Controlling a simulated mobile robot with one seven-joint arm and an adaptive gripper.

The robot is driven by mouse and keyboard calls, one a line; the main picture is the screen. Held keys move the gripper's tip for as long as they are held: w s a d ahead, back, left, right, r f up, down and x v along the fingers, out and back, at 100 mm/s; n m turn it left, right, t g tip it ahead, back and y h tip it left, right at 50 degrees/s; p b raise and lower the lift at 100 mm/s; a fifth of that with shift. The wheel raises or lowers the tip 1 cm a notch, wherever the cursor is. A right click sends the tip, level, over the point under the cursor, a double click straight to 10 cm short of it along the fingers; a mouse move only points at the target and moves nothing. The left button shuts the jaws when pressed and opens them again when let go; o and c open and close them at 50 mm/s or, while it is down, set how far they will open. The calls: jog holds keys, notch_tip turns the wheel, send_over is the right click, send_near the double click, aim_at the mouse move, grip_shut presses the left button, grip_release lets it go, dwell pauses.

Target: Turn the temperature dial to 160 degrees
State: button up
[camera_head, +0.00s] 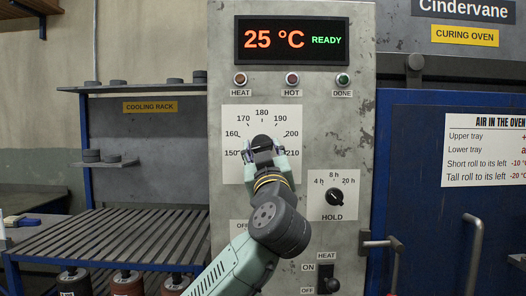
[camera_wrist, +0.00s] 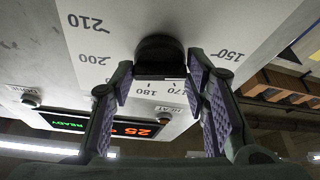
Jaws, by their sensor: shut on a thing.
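The temperature dial (camera_head: 262,141) is a black knob on a white scale plate (camera_head: 233,112) marked 150 to 210 degrees. In the wrist view the dial (camera_wrist: 158,50) sits between the purple-padded fingers. My gripper (camera_head: 263,151) is shut on the dial, one finger on each side; its fingers also fill the wrist view (camera_wrist: 160,78). The gripper hides part of the knob, and I cannot tell for sure which number its mark points at. The fingers hide some numbers in the wrist view. The display (camera_head: 292,41) reads 25 °C and READY.
Below right is a HOLD dial (camera_head: 334,197), and lower down a HEAT ON/OFF switch (camera_head: 328,285). HEAT, HOT and DONE lamps (camera_head: 291,79) sit under the display. A cooling rack (camera_head: 120,240) stands left; the blue oven door (camera_head: 415,220) with handles is right.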

jog(key=shift+f, duration=0.15)
jog(key=shift+c, duration=0.6)
jog(key=shift+m+b, duration=0.3)
jog(key=shift+b, duration=0.15)
jog(key=shift+f+m+h+b, duration=0.15)
jog(key=shift+m+h+b, duration=0.45)
jog(key=m, duration=0.1)
jog(key=m+h, duration=0.1)
jog(key=m, duration=0.1)
jog(key=m+h, duration=0.1)
jog(key=shift+a+r+m, duration=0.25)
jog(key=shift+m, duration=0.05)
jog(key=shift+m+h, duration=1)
jog(key=shift+m, duration=1)
jog(key=o, duration=1.1)
jog(key=shift+o, duration=0.2)
